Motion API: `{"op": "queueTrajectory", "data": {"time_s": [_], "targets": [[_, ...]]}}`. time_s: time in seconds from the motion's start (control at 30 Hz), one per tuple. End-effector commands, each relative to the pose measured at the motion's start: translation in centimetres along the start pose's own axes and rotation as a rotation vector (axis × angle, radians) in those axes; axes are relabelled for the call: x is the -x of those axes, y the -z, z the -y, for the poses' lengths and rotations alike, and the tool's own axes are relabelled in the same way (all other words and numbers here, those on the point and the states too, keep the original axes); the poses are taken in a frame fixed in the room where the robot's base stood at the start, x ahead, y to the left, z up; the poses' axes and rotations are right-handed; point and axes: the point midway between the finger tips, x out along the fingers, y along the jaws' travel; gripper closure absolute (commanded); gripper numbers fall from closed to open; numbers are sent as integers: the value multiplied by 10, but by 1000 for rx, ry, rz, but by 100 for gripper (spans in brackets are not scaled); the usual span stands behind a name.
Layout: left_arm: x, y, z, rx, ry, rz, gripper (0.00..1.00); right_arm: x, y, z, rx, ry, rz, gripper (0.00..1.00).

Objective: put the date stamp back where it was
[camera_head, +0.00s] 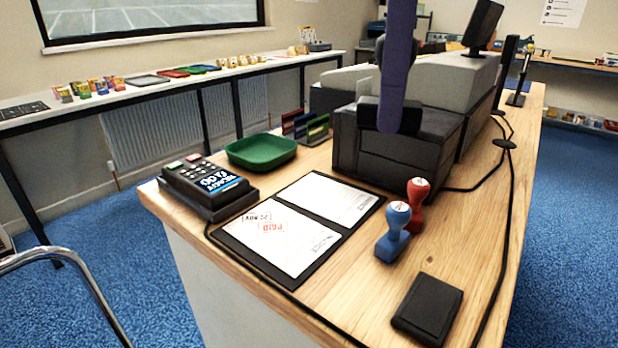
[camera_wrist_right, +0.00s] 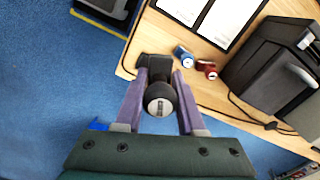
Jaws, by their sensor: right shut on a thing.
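My right gripper (camera_head: 394,95) shows at the top of the head view as a purple finger. It is shut on a dark stamp, the date stamp (camera_head: 388,120), which hangs above the counter in front of the dark printer. In the wrist view the two purple fingers (camera_wrist_right: 160,100) close around its round black knob (camera_wrist_right: 160,91). A dark block just beyond the knob could be its base or the black pad; I cannot tell. A blue stamp (camera_head: 393,232) and a red stamp (camera_head: 417,203) stand upright on the counter. My left gripper is not in view.
A black pad (camera_head: 428,308) lies near the counter's front. A dark mat (camera_head: 344,238) holds two papers beside a keypad terminal (camera_head: 208,188). A green tray (camera_head: 262,150) and the dark printer (camera_head: 395,150) stand behind. A cable runs along the counter's right side. Bare wood surrounds the pad.

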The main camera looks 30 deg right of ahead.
Motion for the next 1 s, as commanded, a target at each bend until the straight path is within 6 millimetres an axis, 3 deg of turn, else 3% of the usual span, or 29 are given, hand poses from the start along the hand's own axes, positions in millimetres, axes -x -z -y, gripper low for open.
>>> {"op": "queueTrajectory", "data": {"time_s": [0.17, 0.5, 1.0], "targets": [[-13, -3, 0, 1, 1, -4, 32, -35, 2, -3, -8, -6, -6, 97], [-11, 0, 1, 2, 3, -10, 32, -127, 2, -3, -8, -4, -7, 97], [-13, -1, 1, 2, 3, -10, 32, -192, 1, -3, -7, -1, -4, 97]]}}
